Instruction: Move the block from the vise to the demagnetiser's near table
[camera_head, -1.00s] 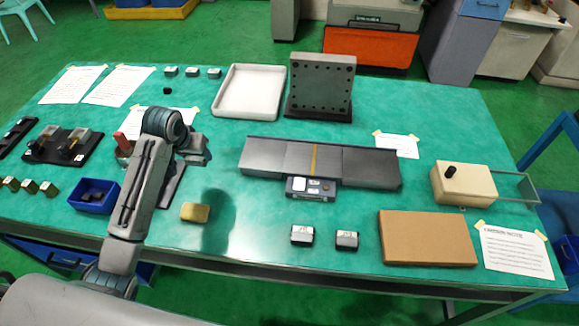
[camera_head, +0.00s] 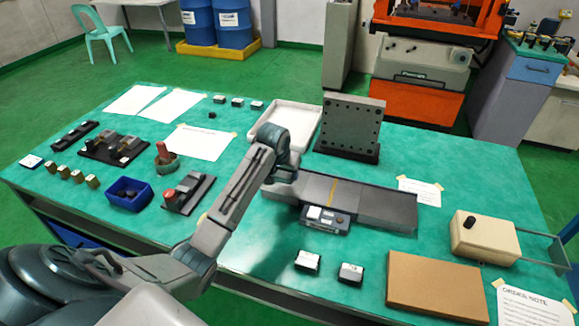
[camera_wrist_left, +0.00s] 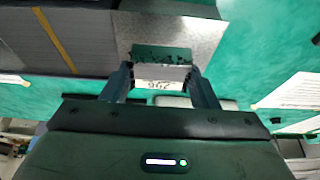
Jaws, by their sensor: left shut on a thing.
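The demagnetiser (camera_head: 318,192) is a long grey unit with a yellow stripe across its middle and a small control box in front. In the left wrist view, my left gripper (camera_wrist_left: 160,76) is shut on a small block (camera_wrist_left: 160,84) with a numbered white face. It holds the block over a bright metal end table (camera_wrist_left: 207,42) of the demagnetiser; I cannot tell whether they touch. In the head view my left gripper (camera_head: 282,172) is over the demagnetiser's left end and hides the block. A vise-like fixture (camera_head: 187,193) with a red part stands to the left. My right gripper is out of view.
A dark upright plate (camera_head: 352,125) and a white tray (camera_head: 290,122) stand behind the demagnetiser. Two small blocks (camera_head: 307,261) and a brown board (camera_head: 437,285) lie in front. A blue bin (camera_head: 130,194) is at left, a beige box (camera_head: 484,238) at right.

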